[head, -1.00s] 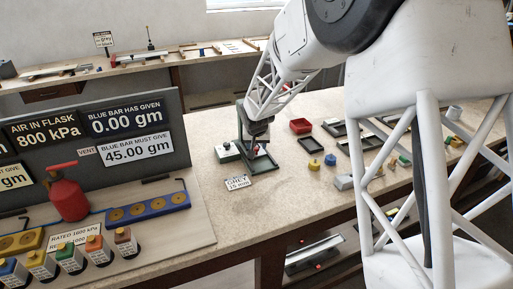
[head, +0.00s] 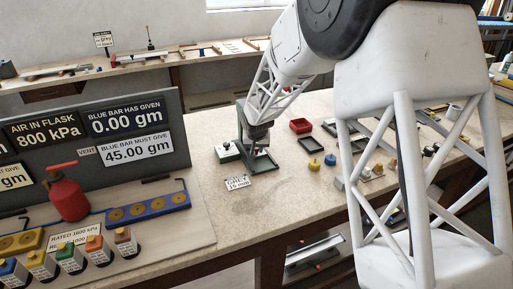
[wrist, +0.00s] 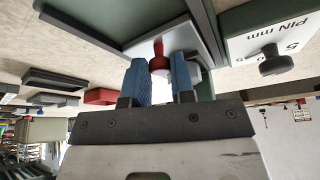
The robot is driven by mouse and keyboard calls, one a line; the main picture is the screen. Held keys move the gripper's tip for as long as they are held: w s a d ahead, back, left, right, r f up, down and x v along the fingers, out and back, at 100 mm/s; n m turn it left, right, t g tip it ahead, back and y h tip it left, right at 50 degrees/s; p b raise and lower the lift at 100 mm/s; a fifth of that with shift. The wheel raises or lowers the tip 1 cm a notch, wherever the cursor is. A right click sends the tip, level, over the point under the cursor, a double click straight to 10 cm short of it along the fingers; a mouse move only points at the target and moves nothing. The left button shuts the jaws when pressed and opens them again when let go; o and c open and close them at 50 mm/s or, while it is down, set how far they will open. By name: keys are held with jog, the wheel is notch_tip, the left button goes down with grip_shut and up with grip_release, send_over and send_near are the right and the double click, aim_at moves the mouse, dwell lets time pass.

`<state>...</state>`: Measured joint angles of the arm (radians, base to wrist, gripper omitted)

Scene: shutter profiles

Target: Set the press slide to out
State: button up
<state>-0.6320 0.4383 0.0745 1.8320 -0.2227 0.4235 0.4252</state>
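The press (head: 240,135) is a dark green frame with a flat base, standing on the bench left of centre in the head view. In the wrist view its light plate (wrist: 165,40) carries a red handle with a rounded end (wrist: 158,62). My gripper (head: 257,145) is low at the press in the head view, its fingertips mostly hidden there. In the wrist view its two blue fingers (wrist: 160,75) stand a little apart, one on each side of the red end. Whether they touch it is unclear. The slide's setting cannot be read.
A box marked "PIN mm" with a dark knob (wrist: 275,62) stands close beside the press. A red tray (head: 301,126), dark trays (head: 311,146) and small yellow (head: 314,163) and blue (head: 330,160) pieces lie to the right. A small card (head: 237,183) lies in front. Bare bench lies around it.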

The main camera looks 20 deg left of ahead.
grip_shut()
jog(key=shift+d, duration=0.1)
jog(key=shift+s+d+r, duration=0.1)
jog(key=shift+s+d, duration=3.1)
jog(key=shift+s, duration=0.05)
jog(key=shift+s+d, duration=0.4)
jog(key=shift+s, duration=0.05)
jog(key=o, duration=0.8)
grip_release()
